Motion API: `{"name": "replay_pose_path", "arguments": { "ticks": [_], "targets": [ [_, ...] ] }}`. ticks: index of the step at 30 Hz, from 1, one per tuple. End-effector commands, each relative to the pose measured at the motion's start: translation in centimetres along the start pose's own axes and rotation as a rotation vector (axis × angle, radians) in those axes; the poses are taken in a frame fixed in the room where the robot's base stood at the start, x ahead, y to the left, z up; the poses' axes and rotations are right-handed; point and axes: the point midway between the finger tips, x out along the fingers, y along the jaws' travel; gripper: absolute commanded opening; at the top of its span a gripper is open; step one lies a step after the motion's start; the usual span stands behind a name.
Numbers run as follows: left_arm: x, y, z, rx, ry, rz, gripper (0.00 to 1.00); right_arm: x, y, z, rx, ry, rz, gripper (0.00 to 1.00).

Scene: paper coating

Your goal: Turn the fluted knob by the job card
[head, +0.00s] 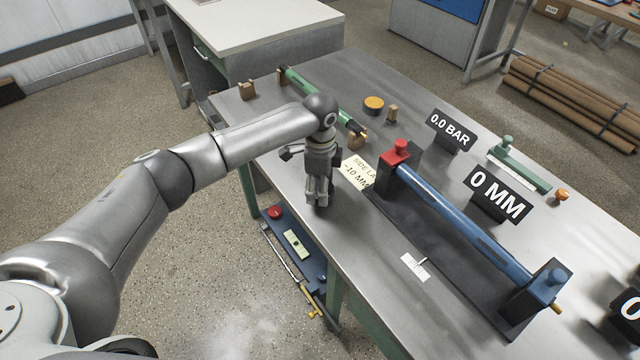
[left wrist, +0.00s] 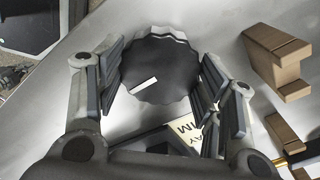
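The fluted knob (left wrist: 158,72) is black and round with a scalloped rim and a white pointer mark, seen in the left wrist view. My left gripper (left wrist: 160,88) points down with its fingers apart, one on each side of the knob; I cannot tell whether they touch it. In the head view my left gripper (head: 318,203) hides the knob near the table's front edge. The cream job card (head: 358,170) reads "SIDE LAY -10 MM" and lies just right of the gripper; part of it shows in the left wrist view (left wrist: 184,127). My right gripper is out of view.
A blue roller rig (head: 460,225) with a red knob (head: 397,150) stands to the right on the steel table. Black signs read "0.0 BAR" (head: 451,131) and "0 MM" (head: 497,194). A green bar (head: 318,95) and an orange disc (head: 373,104) lie behind the gripper.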

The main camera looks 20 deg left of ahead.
Motion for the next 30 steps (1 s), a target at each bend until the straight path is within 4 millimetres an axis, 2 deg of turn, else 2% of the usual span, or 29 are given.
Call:
{"name": "replay_pose_path", "arguments": {
  "ticks": [2,11,20,30],
  "targets": [
    [0.0,0.0,0.0,0.0,0.0,0.001,0.38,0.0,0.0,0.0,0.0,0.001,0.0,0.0],
    [-0.2,0.1,0.0,-0.04,0.0,0.004,0.38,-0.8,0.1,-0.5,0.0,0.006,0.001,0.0],
    [-0.5,0.2,0.0,-0.228,0.0,0.006,0.38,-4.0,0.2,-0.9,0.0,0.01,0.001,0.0],
    [-0.4,0.2,0.0,-0.549,-0.002,0.008,0.38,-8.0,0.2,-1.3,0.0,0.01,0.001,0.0]
  ]
}}
